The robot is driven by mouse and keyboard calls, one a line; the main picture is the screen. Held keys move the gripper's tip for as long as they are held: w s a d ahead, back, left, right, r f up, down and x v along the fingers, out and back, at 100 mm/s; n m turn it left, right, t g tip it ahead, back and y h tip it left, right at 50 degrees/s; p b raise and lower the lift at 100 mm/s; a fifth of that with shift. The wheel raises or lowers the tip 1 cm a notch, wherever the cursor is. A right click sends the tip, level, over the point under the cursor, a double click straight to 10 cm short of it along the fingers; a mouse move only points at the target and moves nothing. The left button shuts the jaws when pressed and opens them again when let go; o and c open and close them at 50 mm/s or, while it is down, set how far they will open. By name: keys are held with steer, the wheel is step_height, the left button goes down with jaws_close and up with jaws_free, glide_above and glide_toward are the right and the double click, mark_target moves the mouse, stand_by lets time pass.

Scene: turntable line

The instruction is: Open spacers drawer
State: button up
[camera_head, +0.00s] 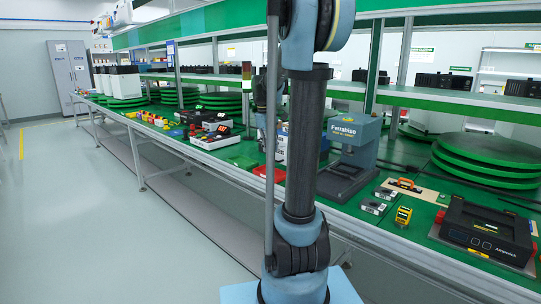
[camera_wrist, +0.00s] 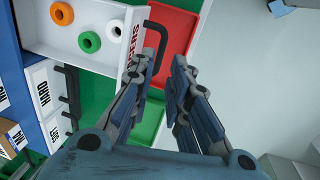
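In the wrist view the white spacers drawer (camera_wrist: 78,38) is pulled out from its blue cabinet (camera_wrist: 20,60), its inside visible from above. An orange ring (camera_wrist: 89,42), a green ring (camera_wrist: 62,14) and a white ring (camera_wrist: 115,31) lie in it. Its front has dark lettering, partly hidden, and a black bar handle (camera_wrist: 161,36). My gripper (camera_wrist: 161,66) is open, its fingers apart beside the handle's lower end; I cannot tell whether they touch it. In the head view my arm hides most of the cabinet (camera_head: 281,143).
Closed drawers with black handles (camera_wrist: 70,85) sit in the cabinet beside the open one. A red tray (camera_wrist: 176,25) and a green tray (camera_wrist: 148,120) lie below. The floor (camera_head: 90,220) at left is clear.

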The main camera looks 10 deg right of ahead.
step_height(320, 180, up, 8)
steer(key=a, duration=0.1)
steer(key=shift+s+f, duration=0.25)
steer(key=shift+s, duration=0.05)
